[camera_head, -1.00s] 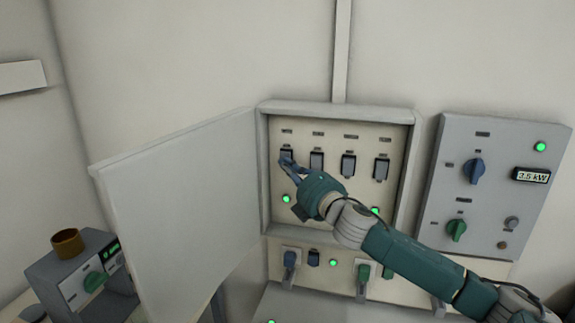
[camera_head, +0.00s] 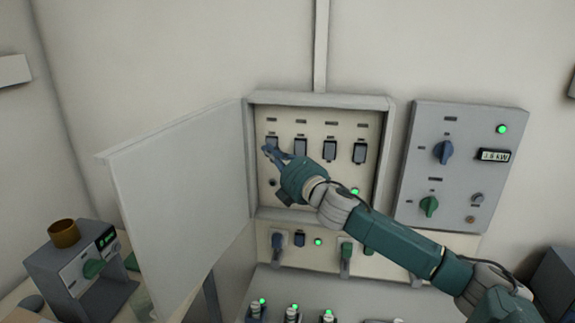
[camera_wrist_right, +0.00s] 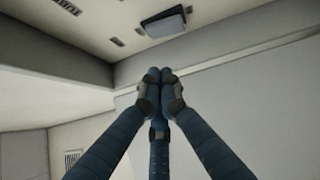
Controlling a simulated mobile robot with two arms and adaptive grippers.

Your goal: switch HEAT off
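The open wall cabinet (camera_head: 385,130) holds a row of several dark switches under labels too small to read. I cannot tell which label says HEAT. My right gripper (camera_head: 268,149) is at the lower edge of the leftmost switch (camera_head: 272,141); its arm hides part of the lower panel. The lamp (camera_head: 272,182) under that switch is dark. In the right wrist view, the fingertips of my right gripper (camera_wrist_right: 160,75) are together and empty, apart in the picture from a dark switch (camera_wrist_right: 166,22). My left gripper is not in view.
The cabinet door (camera_head: 185,200) stands open to the left. A grey panel (camera_head: 465,165) with knobs, a green lamp and a kW display (camera_head: 493,155) is at the right. A lower row (camera_head: 300,240) has plugs and lamps. A device (camera_head: 80,270) with a brown cup stands at lower left.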

